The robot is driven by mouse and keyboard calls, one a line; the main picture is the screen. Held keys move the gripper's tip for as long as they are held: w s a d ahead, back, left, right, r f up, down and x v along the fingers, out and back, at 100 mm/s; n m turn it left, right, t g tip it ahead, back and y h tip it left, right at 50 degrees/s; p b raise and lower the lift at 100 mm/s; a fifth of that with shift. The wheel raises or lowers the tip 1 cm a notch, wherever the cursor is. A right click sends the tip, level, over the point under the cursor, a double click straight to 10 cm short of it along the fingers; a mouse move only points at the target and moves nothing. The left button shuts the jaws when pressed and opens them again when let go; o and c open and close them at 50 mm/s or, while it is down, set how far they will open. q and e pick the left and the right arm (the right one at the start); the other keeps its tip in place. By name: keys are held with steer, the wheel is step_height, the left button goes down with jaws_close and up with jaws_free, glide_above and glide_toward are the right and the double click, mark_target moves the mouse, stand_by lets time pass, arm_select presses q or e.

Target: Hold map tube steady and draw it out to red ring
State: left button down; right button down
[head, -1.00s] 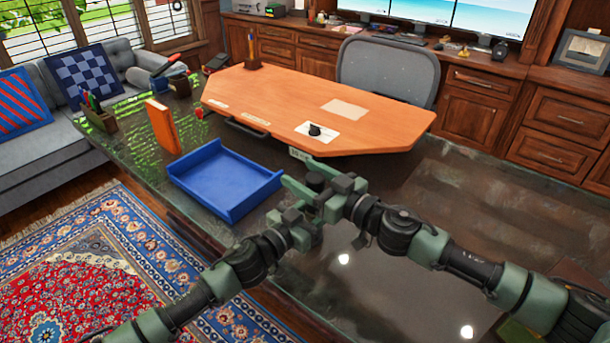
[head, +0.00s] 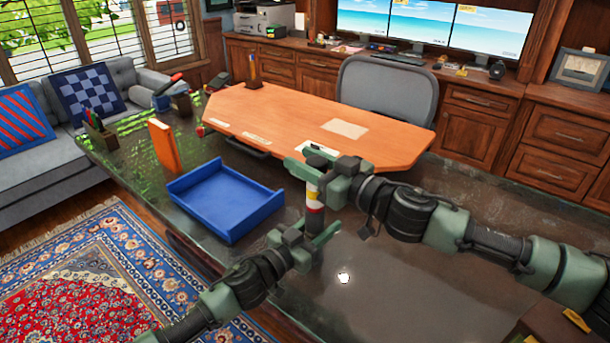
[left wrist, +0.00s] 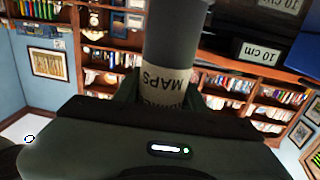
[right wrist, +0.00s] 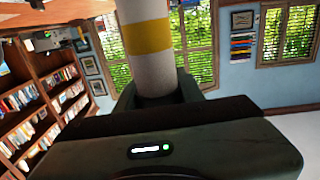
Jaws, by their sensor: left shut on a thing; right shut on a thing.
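The map tube (head: 314,201) stands about upright between my grippers, above the dark glass desk. White, yellow and red bands show between the grippers in the head view, the red one lowest. My right gripper (head: 319,174) is shut on the upper part. In the right wrist view the white inner tube (right wrist: 151,62) has a yellow band; no red shows there. My left gripper (head: 310,240) is shut on the lower part. In the left wrist view that part (left wrist: 168,50) is dark grey with a cream label reading "MAPS". The fingers hide the gripped stretches.
A blue tray (head: 182,215) lies left of the tube on the desk (head: 400,290). An orange upright book (head: 165,148) and a pen holder (head: 98,134) stand further left. The orange desk section (head: 290,110) is behind.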

steer(key=c, duration=0.9)
jaws_free()
steer(key=v, duration=1.2)
arm_select(q)
steer(key=c, duration=0.7)
jaws_free()
steer(key=shift+c, duration=0.2)
